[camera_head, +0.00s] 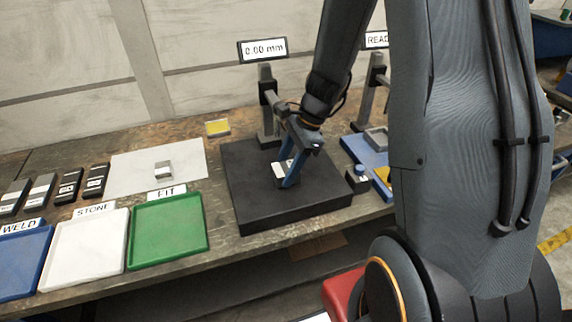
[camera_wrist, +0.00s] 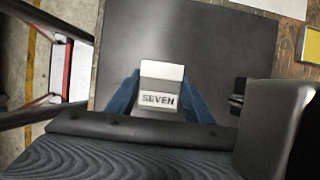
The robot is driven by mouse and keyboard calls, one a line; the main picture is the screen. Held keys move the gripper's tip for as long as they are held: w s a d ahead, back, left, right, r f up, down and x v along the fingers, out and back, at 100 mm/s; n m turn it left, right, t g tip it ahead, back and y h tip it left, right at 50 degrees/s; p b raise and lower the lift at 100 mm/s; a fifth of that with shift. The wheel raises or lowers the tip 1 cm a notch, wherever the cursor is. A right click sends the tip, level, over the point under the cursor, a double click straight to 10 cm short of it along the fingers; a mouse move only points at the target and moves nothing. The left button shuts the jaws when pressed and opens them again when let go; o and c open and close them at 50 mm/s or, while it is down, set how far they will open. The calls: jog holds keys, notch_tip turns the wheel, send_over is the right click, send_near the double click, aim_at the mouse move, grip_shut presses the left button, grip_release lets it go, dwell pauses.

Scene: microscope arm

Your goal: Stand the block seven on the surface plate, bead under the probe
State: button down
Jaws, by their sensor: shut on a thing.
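The block seven (camera_wrist: 162,73) is a pale grey block with a label reading SEVEN. My gripper (camera_head: 287,174) is shut on it, with blue fingers on both sides in the wrist view. In the head view the block (camera_head: 280,172) is at the fingertips over the middle of the black surface plate (camera_head: 245,215); I cannot tell whether it touches the plate. The probe stand (camera_head: 266,100) rises at the plate's back edge, with a display (camera_head: 262,49) reading 0.00 mm. The probe tip is largely hidden behind my arm. The bead cannot be made out.
Blue, white and green (camera_head: 168,232) trays labelled WELD, STONE and FIT line the bench front at left. Another block (camera_head: 163,169) stands on a pale sheet (camera_head: 130,160). A second stand (camera_head: 371,85) and a blue tray (camera_head: 362,153) are at right.

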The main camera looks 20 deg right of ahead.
jog(key=shift+f, duration=0.1)
jog(key=c, duration=0.9)
grip_release()
